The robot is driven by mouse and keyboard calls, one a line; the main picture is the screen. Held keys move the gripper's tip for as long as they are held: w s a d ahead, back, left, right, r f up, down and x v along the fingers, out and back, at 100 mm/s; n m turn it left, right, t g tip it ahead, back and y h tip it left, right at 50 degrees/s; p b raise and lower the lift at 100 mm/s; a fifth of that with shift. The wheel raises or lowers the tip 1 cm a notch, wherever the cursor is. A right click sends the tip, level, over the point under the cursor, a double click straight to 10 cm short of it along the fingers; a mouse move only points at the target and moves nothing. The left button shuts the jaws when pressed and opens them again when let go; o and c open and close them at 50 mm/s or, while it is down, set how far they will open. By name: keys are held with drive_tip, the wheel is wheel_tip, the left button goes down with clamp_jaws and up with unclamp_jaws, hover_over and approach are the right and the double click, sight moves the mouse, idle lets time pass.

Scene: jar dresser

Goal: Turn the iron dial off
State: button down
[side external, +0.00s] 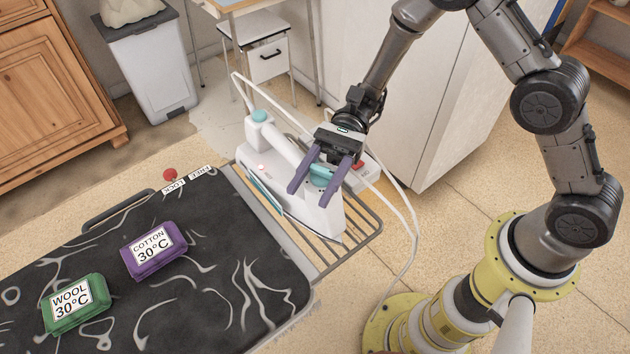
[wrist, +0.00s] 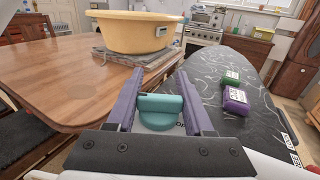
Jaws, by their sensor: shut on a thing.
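The white iron (side external: 322,218) stands on the wire rest at the end of the ironing board. Its teal dial (side external: 321,171) is on the iron's upper side. My gripper (side external: 309,196), with purple fingers, reaches down over the iron and is shut on the dial, one finger on each side. In the wrist view the teal dial (wrist: 160,112) sits between the two purple fingers, its raised grip crosswise between them. The dial's markings are mostly hidden by the gripper and too small to read.
The dark ironing board (side external: 215,290) carries a purple cotton block (side external: 150,264) and a green wool block (side external: 75,318). The metal rest (side external: 345,255) holds the iron, and a white cord (side external: 412,225) loops beside it. A wooden table (wrist: 60,75) with a yellow tub (wrist: 140,33) shows in the wrist view.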

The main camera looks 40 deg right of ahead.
sight(314, 171)
drive_tip(key=m+t, duration=0.2)
drive_tip(key=t, duration=0.1)
drive_tip(key=w+m+t+y, duration=0.1)
drive_tip(key=m+t, duration=0.1)
drive_tip(key=t, duration=0.2)
drive_tip(key=m+t, duration=0.2)
drive_tip(key=t, duration=0.1)
drive_tip(key=shift+w+a+m+y, duration=0.15)
drive_tip(key=shift+w+m+y, duration=0.15)
drive_tip(key=shift+m, duration=0.1)
drive_tip(key=m+t, duration=0.1)
drive_tip(key=t, duration=0.1)
drive_tip(key=m+t+h, duration=0.1)
drive_tip(key=t, duration=0.1)
drive_tip(key=m+t+h, duration=0.1)
drive_tip(key=m+t, duration=0.1)
drive_tip(key=shift+w, duration=0.4)
drive_tip(key=shift+w+d+m+t+h, duration=0.2)
drive_tip(key=shift+m+t+h, duration=0.3)
drive_tip(key=shift+t, duration=0.3)
drive_tip(key=shift+w+d+m+t+h, duration=0.15)
drive_tip(key=shift+m+t+h, duration=0.25)
drive_tip(key=shift+m+t, duration=0.3)
drive_tip(key=shift+c, duration=1.4)
unclamp_jaws()
drive_tip(key=v, duration=1.3)
drive_tip(key=shift+s+d, duration=0.15)
drive_tip(key=shift+s, duration=0.2)
